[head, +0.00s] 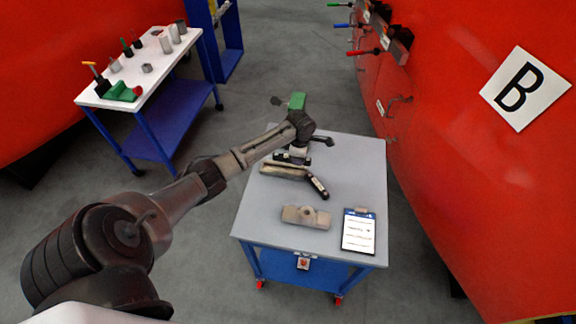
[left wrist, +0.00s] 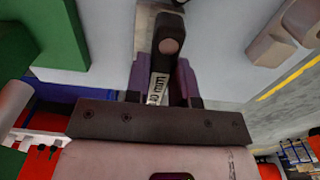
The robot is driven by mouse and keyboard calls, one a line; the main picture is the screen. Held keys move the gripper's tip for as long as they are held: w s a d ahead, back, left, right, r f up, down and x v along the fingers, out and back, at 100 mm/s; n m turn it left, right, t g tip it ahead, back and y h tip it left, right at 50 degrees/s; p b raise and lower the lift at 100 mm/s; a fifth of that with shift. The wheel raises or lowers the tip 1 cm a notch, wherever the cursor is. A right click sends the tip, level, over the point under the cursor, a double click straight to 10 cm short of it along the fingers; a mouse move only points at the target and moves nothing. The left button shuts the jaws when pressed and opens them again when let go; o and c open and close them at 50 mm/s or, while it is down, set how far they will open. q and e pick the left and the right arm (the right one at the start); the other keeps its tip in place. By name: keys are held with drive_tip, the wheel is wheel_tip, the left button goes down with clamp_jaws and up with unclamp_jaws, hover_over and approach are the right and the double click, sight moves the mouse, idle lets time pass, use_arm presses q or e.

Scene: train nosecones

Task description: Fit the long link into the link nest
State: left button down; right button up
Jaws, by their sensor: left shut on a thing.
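My left gripper (head: 293,151) is low over the far part of the grey table, partly hidden by its own wrist. In the left wrist view its dark fingers (left wrist: 164,88) are shut on a dark bar (left wrist: 171,32) with a round tan spot near its end and a white "mm" label. The bar looks like a link; I cannot tell its full length. A long beige bar-shaped piece (head: 280,170) lies just in front of the gripper, with a dark link-like piece (head: 317,186) at its right end. I cannot tell which piece is the nest. My right gripper is out of view.
A beige block (head: 294,215) and a clipboard (head: 358,233) lie on the near part of the grey table (head: 262,222). A green part (head: 297,101) shows beside the wrist. A white-topped cart (head: 150,85) stands back left. Red walls flank both sides.

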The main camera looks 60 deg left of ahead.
sight(289, 171)
use_arm(q)
drive_tip(key=s+a+f, duration=0.2)
drive_tip(key=shift+s+a+f, duration=0.1)
drive_tip(key=shift+s+a, duration=0.15)
drive_tip(key=shift+a, duration=0.1)
drive_tip(key=shift+f+b, duration=0.4)
drive_tip(key=shift+f, duration=1.6)
